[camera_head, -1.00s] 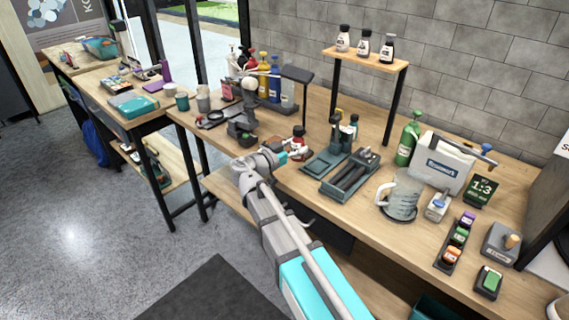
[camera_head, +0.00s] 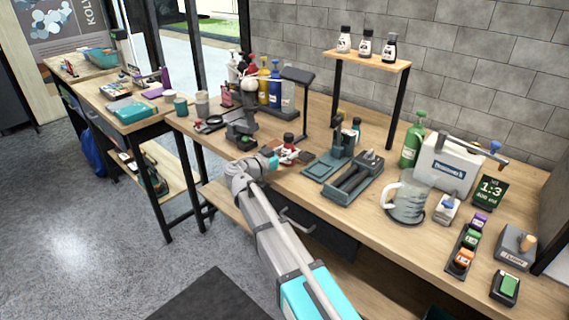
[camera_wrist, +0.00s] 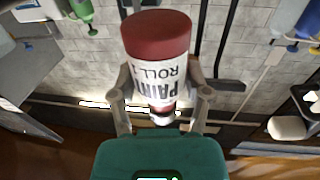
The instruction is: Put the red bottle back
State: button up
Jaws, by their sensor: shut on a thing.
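The red bottle (camera_head: 287,148) has a dark cap and stands out just past the end of my arm in the head view, above the front part of the workbench. In the wrist view the bottle (camera_wrist: 158,45) shows a dark red end and a white label with black letters reading "PAINT ROLL". My gripper (camera_wrist: 160,105) is shut on it, one finger on each side near its narrow end. My gripper (camera_head: 280,159) also shows in the head view. I cannot tell whether the bottle touches the bench.
The bench holds a grey-green tray (camera_head: 352,188), a glass mug (camera_head: 408,200) and a green bottle (camera_head: 412,147) to the right. A grey stand (camera_head: 240,130) is close on the left, with colored bottles behind it. A raised shelf (camera_head: 366,58) carries three small bottles.

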jog(key=shift+w+a+f+b, duration=0.2)
jog(key=shift+w+f+b, duration=0.25)
jog(key=shift+f+b, duration=1.6)
jog(key=shift+f, duration=0.1)
jog(key=o, duration=1.3)
jog(key=shift+r, duration=0.25)
jog(key=v, duration=1.2)
jog(key=shift+s, duration=0.15)
jog(key=shift+f, duration=0.1)
